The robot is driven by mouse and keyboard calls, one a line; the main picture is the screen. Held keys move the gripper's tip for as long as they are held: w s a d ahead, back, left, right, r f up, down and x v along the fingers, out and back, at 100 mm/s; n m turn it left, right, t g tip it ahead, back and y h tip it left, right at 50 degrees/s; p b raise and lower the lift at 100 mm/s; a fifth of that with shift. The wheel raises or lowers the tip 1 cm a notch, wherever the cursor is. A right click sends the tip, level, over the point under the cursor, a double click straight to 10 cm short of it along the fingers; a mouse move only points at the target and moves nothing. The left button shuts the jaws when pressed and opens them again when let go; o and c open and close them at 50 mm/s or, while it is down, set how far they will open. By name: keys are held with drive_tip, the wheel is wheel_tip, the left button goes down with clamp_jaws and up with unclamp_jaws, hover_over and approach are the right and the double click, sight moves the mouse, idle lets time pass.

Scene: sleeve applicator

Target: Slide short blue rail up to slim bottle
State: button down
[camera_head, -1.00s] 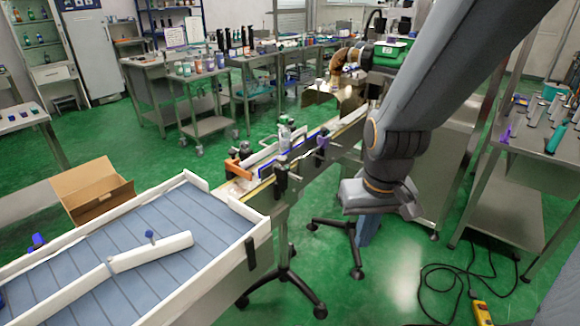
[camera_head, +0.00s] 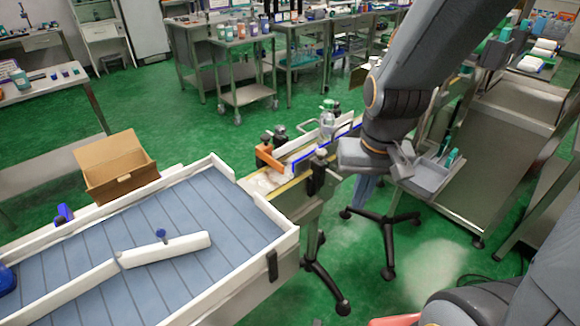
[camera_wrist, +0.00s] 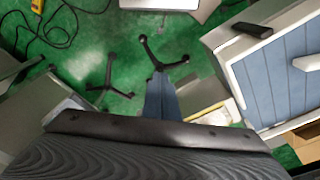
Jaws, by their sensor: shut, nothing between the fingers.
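A short blue rail (camera_head: 303,162) runs along the near side of the narrow conveyor in the head view, just past the end of the wide blue-grey tray. A pale, greenish-topped bottle (camera_head: 327,119) stands behind the rail's line, near its middle; it looks like the slim bottle but is small in view. I cannot tell the gap between them. My gripper (camera_head: 402,162) is right of the rail, apart from it, shut and empty. Its fingers show poorly; the wrist view shows a dark edge across the bottom and no rail or bottle.
A dark-knobbed clamp with an orange block (camera_head: 268,155) sits at the conveyor's near end. The wide tray (camera_head: 225,164) with a white guide bar (camera_head: 165,249) fills the left foreground. A cardboard box (camera_head: 115,163) stands behind it. Black-footed stands (camera_head: 388,270) are below the conveyor.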

drive_tip(key=w+a+m+y+b, duration=0.15)
drive_tip(key=w+m, duration=0.35)
drive_tip(key=m, duration=0.6)
drive_tip(key=m+t+b, duration=0.2)
drive_tip(key=m, duration=1.4)
approach(305, 164)
wheel_tip(305, 164, down, 7)
drive_tip(key=s, duration=0.2)
drive_tip(key=shift+w+a+r+y, duration=0.1)
drive_tip(key=shift+w+a+y, duration=0.35)
drive_tip(key=shift+w+a, duration=0.4)
drive_tip(key=shift+a, duration=0.15)
